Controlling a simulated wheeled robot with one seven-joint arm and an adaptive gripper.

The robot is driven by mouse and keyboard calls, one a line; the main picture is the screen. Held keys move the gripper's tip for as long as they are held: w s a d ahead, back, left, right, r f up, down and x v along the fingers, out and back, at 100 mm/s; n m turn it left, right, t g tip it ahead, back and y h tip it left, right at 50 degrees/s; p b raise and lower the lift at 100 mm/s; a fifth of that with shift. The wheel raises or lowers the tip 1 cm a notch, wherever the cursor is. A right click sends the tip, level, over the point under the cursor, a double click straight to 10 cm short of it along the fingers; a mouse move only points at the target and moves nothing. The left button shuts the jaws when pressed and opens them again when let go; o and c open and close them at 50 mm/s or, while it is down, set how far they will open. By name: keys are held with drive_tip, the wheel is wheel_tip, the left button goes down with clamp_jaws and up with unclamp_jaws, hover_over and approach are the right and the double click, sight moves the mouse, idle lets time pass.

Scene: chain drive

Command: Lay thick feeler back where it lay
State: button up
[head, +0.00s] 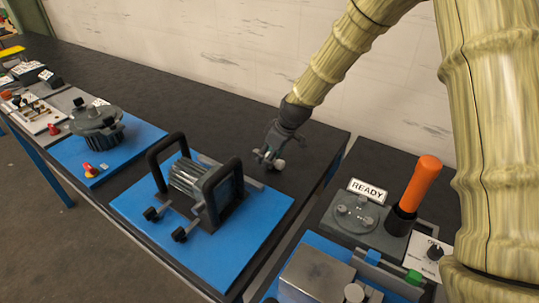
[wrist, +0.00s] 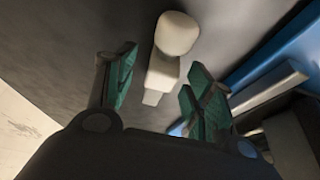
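A pale piece with a rounded knob and a narrower tongue, which I take to be the thick feeler, shows in the wrist view (wrist: 168,58). Its knob also shows in the head view (head: 279,164). It is at the dark bench top beside the blue base; whether it touches the bench I cannot tell. My gripper (head: 265,157) is low over the bench beside it. In the wrist view my gripper's green-padded fingers (wrist: 160,90) stand apart, with the piece's tongue between and beyond them and visible gaps on both sides.
The blue base (head: 250,240) with a ribbed drum (head: 186,178) and two black handles stands left of my gripper. A READY sign (head: 368,189) and an orange handle (head: 420,182) stand at right across a gap. Bare dark bench lies behind.

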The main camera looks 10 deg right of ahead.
drive_tip(key=v, duration=1.2)
idle(0.4)
